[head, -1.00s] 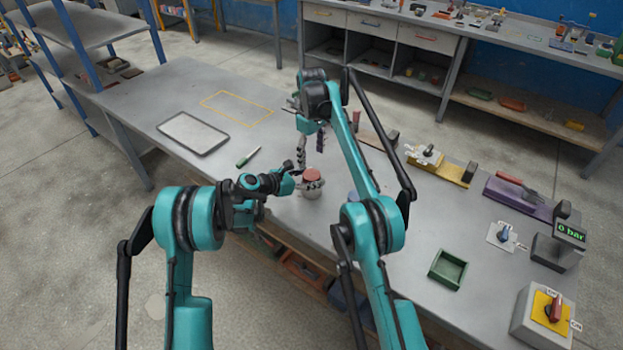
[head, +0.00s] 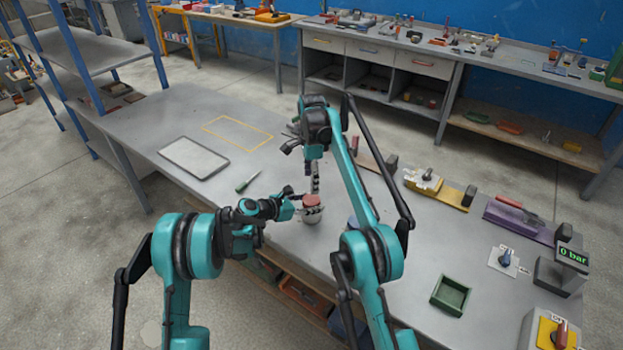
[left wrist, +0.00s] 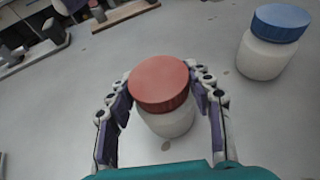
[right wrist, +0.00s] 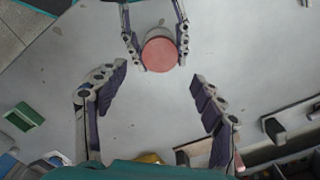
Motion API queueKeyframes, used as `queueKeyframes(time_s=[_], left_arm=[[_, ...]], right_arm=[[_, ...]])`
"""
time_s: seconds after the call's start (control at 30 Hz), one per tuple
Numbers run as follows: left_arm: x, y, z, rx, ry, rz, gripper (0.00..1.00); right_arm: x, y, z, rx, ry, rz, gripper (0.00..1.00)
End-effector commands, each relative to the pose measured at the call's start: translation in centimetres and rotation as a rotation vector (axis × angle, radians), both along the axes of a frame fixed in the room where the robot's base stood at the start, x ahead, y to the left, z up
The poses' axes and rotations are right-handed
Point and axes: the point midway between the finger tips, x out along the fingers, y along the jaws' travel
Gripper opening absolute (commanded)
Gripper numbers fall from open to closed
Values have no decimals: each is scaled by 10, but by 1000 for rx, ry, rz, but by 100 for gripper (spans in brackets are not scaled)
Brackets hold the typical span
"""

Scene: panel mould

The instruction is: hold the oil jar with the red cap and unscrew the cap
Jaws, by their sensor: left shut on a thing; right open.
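The oil jar (head: 312,216) stands upright on the grey bench, its red cap (head: 312,199) on top. My left gripper (head: 303,207) is shut on the jar body from the side. The left wrist view shows its two fingers on either side of the white jar (left wrist: 170,122), below the red cap (left wrist: 160,82). My right gripper (head: 315,182) points down above the cap. In the right wrist view, its open, empty fingers (right wrist: 157,82) are spread wide, and the red cap (right wrist: 159,54) shows ahead between them, apart from both.
A white jar with a blue cap (left wrist: 268,45) stands close to the held jar. A green tray (head: 451,296) sits to the right, a pen (head: 248,182) and a pale flat tray (head: 193,157) to the left. Clamps and a gauge line the bench's right side.

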Motion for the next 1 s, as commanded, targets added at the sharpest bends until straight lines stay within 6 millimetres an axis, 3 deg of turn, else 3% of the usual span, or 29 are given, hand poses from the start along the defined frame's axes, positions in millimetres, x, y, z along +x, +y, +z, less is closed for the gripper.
queueKeyframes(time_s=[0.2,0.4,0.67,1.0], left_arm=[[-1,0,-1,3,2,-2,0],[-1,0,-1,3,2,-2,0],[-1,0,-2,3,2,-2,0],[-1,0,-2,3,2,-2,0]], right_arm=[[0,0,0,-2,6,-490,68],[0,-1,-1,-4,9,-769,68],[1,0,-11,-4,9,-857,68],[0,0,-61,-4,9,-854,68]])
